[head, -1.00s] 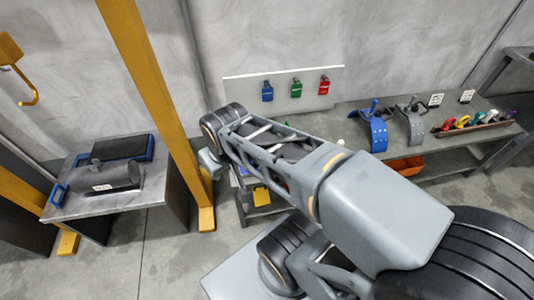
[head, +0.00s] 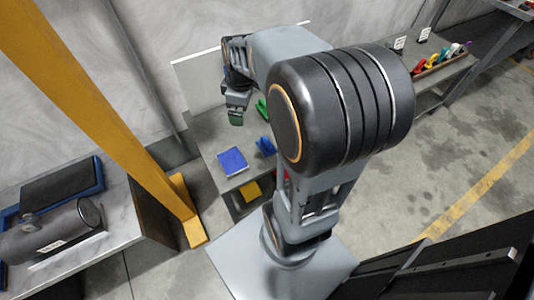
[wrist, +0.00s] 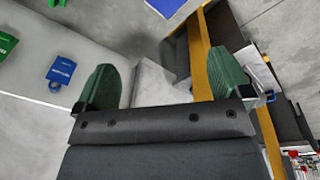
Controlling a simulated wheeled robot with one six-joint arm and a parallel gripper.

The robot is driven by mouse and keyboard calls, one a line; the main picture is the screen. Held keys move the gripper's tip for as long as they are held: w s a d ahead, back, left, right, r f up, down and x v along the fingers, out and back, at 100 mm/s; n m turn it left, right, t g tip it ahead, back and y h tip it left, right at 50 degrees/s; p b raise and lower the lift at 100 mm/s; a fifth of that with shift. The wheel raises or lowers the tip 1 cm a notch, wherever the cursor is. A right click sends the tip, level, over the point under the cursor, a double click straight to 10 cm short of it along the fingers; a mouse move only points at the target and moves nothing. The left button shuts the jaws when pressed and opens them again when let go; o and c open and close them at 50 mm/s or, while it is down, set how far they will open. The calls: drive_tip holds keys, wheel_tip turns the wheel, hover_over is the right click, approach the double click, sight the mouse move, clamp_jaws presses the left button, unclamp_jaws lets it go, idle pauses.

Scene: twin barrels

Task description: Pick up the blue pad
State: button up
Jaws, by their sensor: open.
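The blue pad (head: 232,161) is flat and square and lies on the left part of the grey bench in the head view. A blue patch at the top edge of the wrist view, probably the pad (wrist: 167,6), is mostly cut off. My gripper (head: 236,117) hangs above the back of the bench, beyond the pad and apart from it. In the wrist view its two green fingers (wrist: 165,85) are spread apart with nothing between them.
A blue item (head: 266,146) stands just right of the pad. My arm hides much of the bench. A white board (head: 195,83) stands behind it. A yellow post (head: 100,110) rises to the left, beside a table with a dark cylinder (head: 50,230).

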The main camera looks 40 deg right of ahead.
drive_tip(key=shift+o, duration=0.2)
drive_tip(key=w+d+f+n+b, duration=0.1)
drive_tip(key=d+f+n+b, duration=0.2)
drive_tip(key=d+f, duration=0.3)
drive_tip(key=w+d+f+n+g+y+b, duration=0.1)
drive_tip(key=d+f+n+b, duration=0.3)
drive_tip(key=f, duration=0.7)
drive_tip(key=w+d, duration=0.1)
drive_tip(key=d, duration=0.1)
drive_tip(key=shift+w+d+n, duration=0.3)
drive_tip(key=shift+d, duration=0.05)
drive_tip(key=b, duration=0.2)
hover_over(266, 141)
drive_tip(key=f, duration=0.7)
drive_tip(key=shift+w+d+f, duration=0.15)
drive_tip(key=shift+d+f, duration=0.2)
drive_tip(key=shift+d, duration=0.05)
drive_tip(key=shift+a+f+b, duration=0.2)
drive_tip(key=shift+f+b, duration=0.25)
drive_tip(key=shift+f, duration=1.1)
drive_tip(key=shift+a+f+b, duration=0.2)
drive_tip(key=shift+f+b, duration=0.25)
drive_tip(key=shift+f, duration=1.05)
drive_tip(key=shift+c, duration=0.5)
drive_tip(key=shift+r, duration=0.1)
drive_tip(key=c, duration=0.9)
